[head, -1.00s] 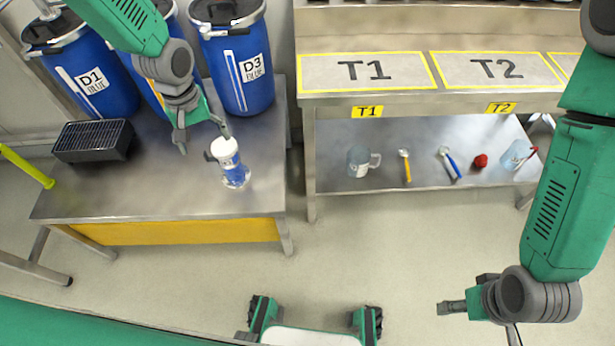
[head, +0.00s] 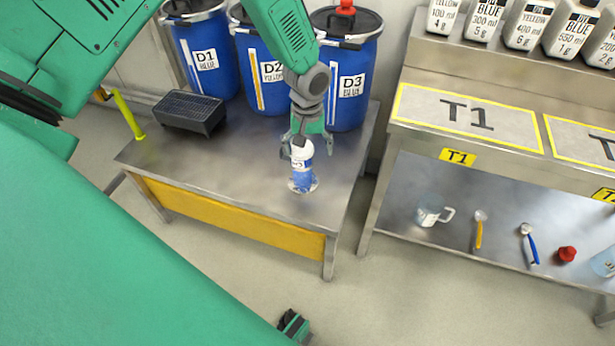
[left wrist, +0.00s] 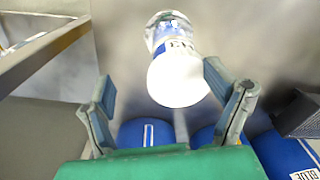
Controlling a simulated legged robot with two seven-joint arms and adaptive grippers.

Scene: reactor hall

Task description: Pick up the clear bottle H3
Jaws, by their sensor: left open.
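A clear bottle with a white cap and a blue-and-white label (head: 302,178) stands upright on the steel table (head: 240,165). Its label is too small to read in the head view. My left gripper (head: 308,148) is open at the bottle's cap, with its fingers partly in front of and beside it. In the left wrist view the bottle (left wrist: 175,62) lies ahead of the spread fingers of the left gripper (left wrist: 163,85), nearer the right finger; I cannot tell whether they touch.
Blue drums D1 (head: 205,60), D2 (head: 262,75) and D3 (head: 352,85) stand behind the bottle. A black grated box (head: 190,112) sits at the table's left. A steel bench (head: 460,150) at right holds a mug (head: 430,211) and spoons on its lower shelf. The table's front is clear.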

